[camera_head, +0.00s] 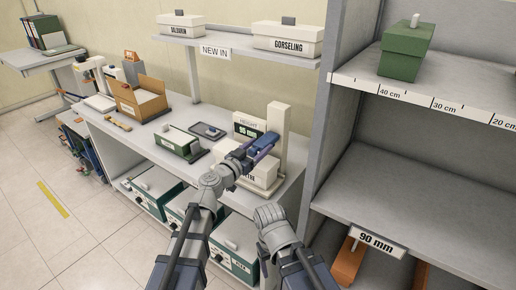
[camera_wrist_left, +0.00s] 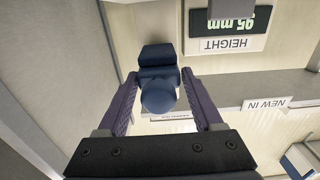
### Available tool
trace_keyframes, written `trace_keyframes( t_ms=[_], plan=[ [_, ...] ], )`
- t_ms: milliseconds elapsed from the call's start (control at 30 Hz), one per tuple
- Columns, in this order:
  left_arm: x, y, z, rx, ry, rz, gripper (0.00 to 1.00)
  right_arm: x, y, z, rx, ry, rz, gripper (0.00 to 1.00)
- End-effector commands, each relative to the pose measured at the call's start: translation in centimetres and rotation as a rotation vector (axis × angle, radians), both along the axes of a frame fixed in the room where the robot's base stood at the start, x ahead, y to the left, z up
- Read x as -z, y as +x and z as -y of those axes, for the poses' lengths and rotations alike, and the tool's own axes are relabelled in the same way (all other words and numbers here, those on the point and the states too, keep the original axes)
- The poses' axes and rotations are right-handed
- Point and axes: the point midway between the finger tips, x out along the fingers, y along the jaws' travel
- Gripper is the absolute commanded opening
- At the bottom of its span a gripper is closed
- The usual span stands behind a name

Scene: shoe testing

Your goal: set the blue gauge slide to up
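The white height gauge (camera_head: 277,125) stands on the workbench at the centre of the head view, with a tall upright post. Its display (camera_head: 249,130) also shows upside down in the left wrist view (camera_wrist_left: 232,24) and reads 95 mm. The blue gauge slide (camera_wrist_left: 158,88), with a rounded knob, sits between the two purple fingers of my left gripper (camera_wrist_left: 160,74). The fingers lie close on both sides of it; I cannot tell whether they press on it. In the head view my left gripper (camera_head: 262,144) is in front of the post and partly hides the gauge.
A green-and-white box (camera_head: 178,145) and a dark tray (camera_head: 207,131) lie left of the gauge. An open cardboard box (camera_head: 138,103) is farther left. A shelf with white boxes (camera_head: 287,40) hangs above. A grey rack (camera_head: 425,185) stands close on the right.

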Motion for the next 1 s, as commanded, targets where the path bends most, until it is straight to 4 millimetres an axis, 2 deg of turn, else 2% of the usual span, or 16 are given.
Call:
trace_keyframes(
  t_ms=[367, 800, 1000],
  plan=[
    [0.1, -0.7, -0.4, 0.000, 0.003, 0.000, 0.68, 0.0, 0.0, 0.0, 0.000, 0.000, 0.000, 0.69],
    [0.0, -5.9, -4.1, -0.001, 0.001, 0.000, 0.68, 0.0, 0.0, 0.0, 0.000, 0.000, 0.000, 0.69],
    [0.0, -6.4, -4.6, 0.000, 0.001, 0.000, 0.68, 0.0, 0.0, 0.0, 0.000, 0.000, 0.000, 0.69]
  ],
)
